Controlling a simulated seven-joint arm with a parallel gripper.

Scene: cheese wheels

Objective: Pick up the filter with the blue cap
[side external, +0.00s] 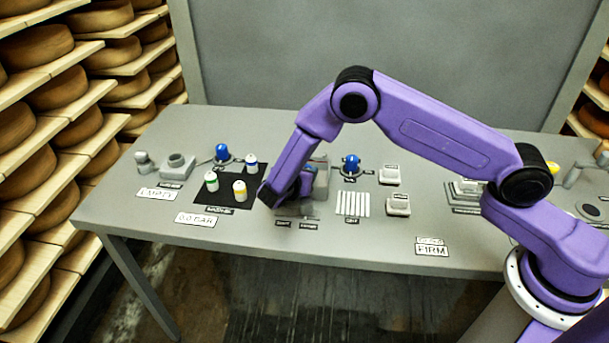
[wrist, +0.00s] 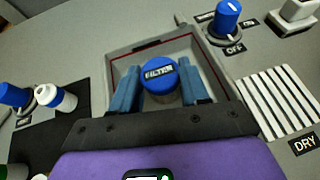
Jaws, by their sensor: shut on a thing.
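The filter (wrist: 159,83) has a round blue cap labelled FILTER and a pale body below it, in the middle of the wrist view. It sits inside a grey, square-rimmed tray (wrist: 150,45). My gripper (wrist: 160,70) has its two blue fingers on either side of the cap, shut on the filter. In the side external view my gripper (side external: 285,198) is low over the table, right of the black mat. The filter is hidden there behind my gripper.
Blue knobs (side external: 222,152) stand behind. A white slatted rack (side external: 353,204) marked DRY and pale blocks (side external: 398,205) lie to the right.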

